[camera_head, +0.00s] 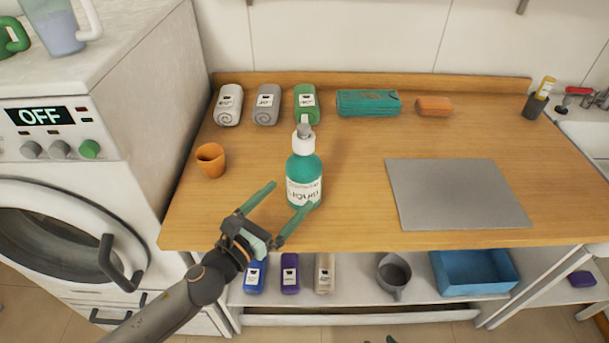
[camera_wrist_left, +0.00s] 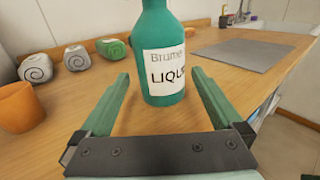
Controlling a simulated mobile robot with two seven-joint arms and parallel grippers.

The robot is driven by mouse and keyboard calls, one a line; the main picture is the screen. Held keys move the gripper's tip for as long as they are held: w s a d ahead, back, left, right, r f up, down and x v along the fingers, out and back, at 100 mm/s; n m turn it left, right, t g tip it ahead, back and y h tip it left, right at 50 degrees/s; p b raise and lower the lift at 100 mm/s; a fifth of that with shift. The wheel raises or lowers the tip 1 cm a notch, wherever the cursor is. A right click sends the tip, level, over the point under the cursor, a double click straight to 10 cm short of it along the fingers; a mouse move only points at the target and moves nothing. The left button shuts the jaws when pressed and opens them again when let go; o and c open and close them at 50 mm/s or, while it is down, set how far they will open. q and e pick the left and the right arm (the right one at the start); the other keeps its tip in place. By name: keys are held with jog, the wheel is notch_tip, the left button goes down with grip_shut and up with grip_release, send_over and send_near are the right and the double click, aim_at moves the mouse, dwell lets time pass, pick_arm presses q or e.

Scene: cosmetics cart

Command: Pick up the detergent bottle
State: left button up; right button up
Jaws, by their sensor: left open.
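The detergent bottle (camera_head: 304,168) is teal with a white pump top and a white label. It stands upright near the front edge of the wooden counter. In the left wrist view the bottle (camera_wrist_left: 163,45) is in line with the space between my fingers, its top cut off by the frame. My left gripper (camera_head: 291,196) is open and empty, low at the front left of the bottle, with its fingers pointing at it. The fingers (camera_wrist_left: 160,76) show on both sides of the bottle's lower part; I cannot tell whether they touch it. Only small green tips, perhaps my right gripper, show at the bottom edge.
An orange cup (camera_head: 210,160) stands left of the bottle. Rolled towels (camera_head: 267,104), a teal pack (camera_head: 368,103) and an orange block (camera_head: 434,106) lie along the back. A grey mat (camera_head: 455,195) lies to the right. A washing machine (camera_head: 150,110) borders the counter's left side.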

aim_at(303, 181)
pick_arm(q)
jog(key=shift+x, duration=3.25)
jog(key=shift+f, duration=0.15)
grip_shut()
